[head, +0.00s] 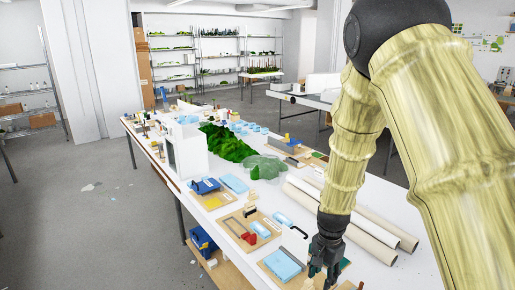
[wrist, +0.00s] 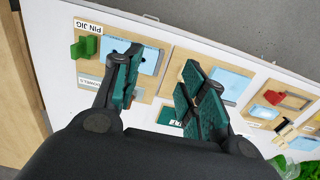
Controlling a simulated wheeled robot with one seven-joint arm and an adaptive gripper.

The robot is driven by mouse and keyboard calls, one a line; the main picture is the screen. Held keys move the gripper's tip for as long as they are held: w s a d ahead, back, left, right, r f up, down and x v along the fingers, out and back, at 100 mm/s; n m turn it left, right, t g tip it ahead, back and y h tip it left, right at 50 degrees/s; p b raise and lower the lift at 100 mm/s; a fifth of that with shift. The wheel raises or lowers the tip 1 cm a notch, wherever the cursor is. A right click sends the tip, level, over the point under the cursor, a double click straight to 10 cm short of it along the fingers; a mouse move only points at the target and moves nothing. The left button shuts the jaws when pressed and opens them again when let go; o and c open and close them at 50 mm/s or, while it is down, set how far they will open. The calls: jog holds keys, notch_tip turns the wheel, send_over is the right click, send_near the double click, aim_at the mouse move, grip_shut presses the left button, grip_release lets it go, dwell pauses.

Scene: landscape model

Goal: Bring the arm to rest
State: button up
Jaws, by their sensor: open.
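My arm comes down from the upper right of the head view, its links textured like pale bamboo. My gripper (head: 326,268) hangs at the end of it, pointing down over the near part of the white table (head: 385,275). In the wrist view my gripper (wrist: 155,95) has its two dark fingers with green pads spread apart. Nothing shows between them except the table and boards below. A wooden board marked "PIN JIG" (wrist: 88,50) with a green block (wrist: 85,46) lies below the left finger.
Light blue blocks (head: 283,265) sit on wooden boards near my gripper. A red-handled tool (head: 238,230) lies on another board. Cream rolls (head: 350,225) lie beside my arm. A green hill model (head: 230,145) stands farther back. Grey floor (head: 90,230) is open at left.

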jog(key=s+d+f+n+b, duration=0.25)
jog(key=s+f, duration=0.55)
jog(key=f, duration=0.4)
jog(key=s+d+f+n+b, duration=0.1)
jog(key=s+f+n+b, duration=0.15)
jog(key=s+f, duration=0.7)
jog(key=s+f+n+b, duration=0.2)
jog(key=s+f, duration=0.5)
jog(key=s, duration=0.3)
jog(key=s+f+n+b, duration=0.3)
jog(key=s+f, duration=0.4)
jog(key=s, duration=0.3)
jog(key=shift+a, duration=0.1)
